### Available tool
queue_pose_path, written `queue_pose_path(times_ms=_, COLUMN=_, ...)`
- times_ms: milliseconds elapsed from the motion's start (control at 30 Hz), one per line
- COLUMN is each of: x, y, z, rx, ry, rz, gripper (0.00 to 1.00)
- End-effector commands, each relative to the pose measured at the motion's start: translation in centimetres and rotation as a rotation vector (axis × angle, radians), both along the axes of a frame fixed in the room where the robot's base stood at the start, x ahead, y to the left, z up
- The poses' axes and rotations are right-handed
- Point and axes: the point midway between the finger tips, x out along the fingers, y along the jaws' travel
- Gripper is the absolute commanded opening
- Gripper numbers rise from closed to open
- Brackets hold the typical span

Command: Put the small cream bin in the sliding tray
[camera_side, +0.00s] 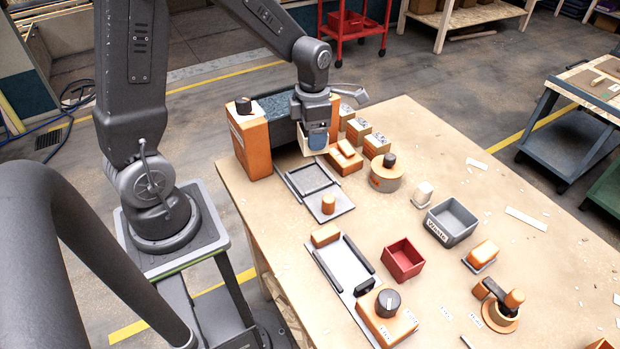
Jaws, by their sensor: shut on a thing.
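My gripper (314,128) is at the far left part of the table, pointing down and shut on the small cream bin (305,147). A blue-grey rounded piece shows at the bin's mouth; I cannot tell whether it is a finger or something inside. The bin is partly hidden by the gripper, and I cannot tell whether it touches anything below. A flat grey tray with a dark raised frame (290,182) and an orange knob (328,204) lies just in front of the bin; it looks like the sliding tray. Its framed part looks empty.
An orange block housing (250,143) with a dark panel stands behind and left of the gripper. Further forward are a railed plate (345,262), a red bin (402,260) and a grey "Waste" bin (451,224).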

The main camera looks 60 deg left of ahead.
Motion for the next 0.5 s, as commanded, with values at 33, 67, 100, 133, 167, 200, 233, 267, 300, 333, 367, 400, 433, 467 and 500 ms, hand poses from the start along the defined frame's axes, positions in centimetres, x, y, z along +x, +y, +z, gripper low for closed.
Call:
queue_pose_path(times_ms=33, x=-0.1, y=0.1, z=0.2, rx=0.0, ry=-0.001, rz=0.069, gripper=0.43)
queue_pose_path(times_ms=67, x=-0.2, y=0.2, z=0.3, rx=0.0, ry=-0.001, rz=0.107, gripper=0.43)
queue_pose_path(times_ms=100, x=-0.2, y=0.2, z=0.3, rx=0.0, ry=-0.001, rz=0.153, gripper=0.43)
queue_pose_path(times_ms=133, x=-0.3, y=0.3, z=0.4, rx=0.0, ry=-0.001, rz=0.182, gripper=0.43)
queue_pose_path(times_ms=167, x=-0.3, y=0.3, z=0.5, rx=0.0, ry=-0.001, rz=0.206, gripper=0.43)
queue_pose_path(times_ms=200, x=-0.4, y=0.3, z=0.5, rx=0.0, ry=0.0, rz=0.233, gripper=0.43)
queue_pose_path(times_ms=233, x=-0.4, y=0.3, z=0.5, rx=0.0, ry=0.0, rz=0.249, gripper=0.43)
queue_pose_path(times_ms=267, x=-0.4, y=0.4, z=0.4, rx=0.0, ry=0.001, rz=0.262, gripper=0.43)
queue_pose_path(times_ms=300, x=-0.5, y=0.4, z=0.0, rx=0.0, ry=0.002, rz=0.274, gripper=0.43)
queue_pose_path(times_ms=333, x=-0.5, y=0.4, z=-0.4, rx=-0.001, ry=0.004, rz=0.279, gripper=0.43)
queue_pose_path(times_ms=367, x=-0.5, y=0.4, z=-0.9, rx=-0.002, ry=0.006, rz=0.283, gripper=0.43)
queue_pose_path(times_ms=400, x=-0.5, y=0.4, z=-1.6, rx=-0.001, ry=0.006, rz=0.285, gripper=0.43)
queue_pose_path(times_ms=433, x=-0.5, y=0.4, z=-2.2, rx=-0.001, ry=0.006, rz=0.285, gripper=0.43)
queue_pose_path(times_ms=467, x=-0.5, y=0.3, z=-2.8, rx=-0.002, ry=0.008, rz=0.285, gripper=0.43)
queue_pose_path(times_ms=500, x=-0.5, y=0.3, z=-3.5, rx=-0.002, ry=0.008, rz=0.284, gripper=0.43)
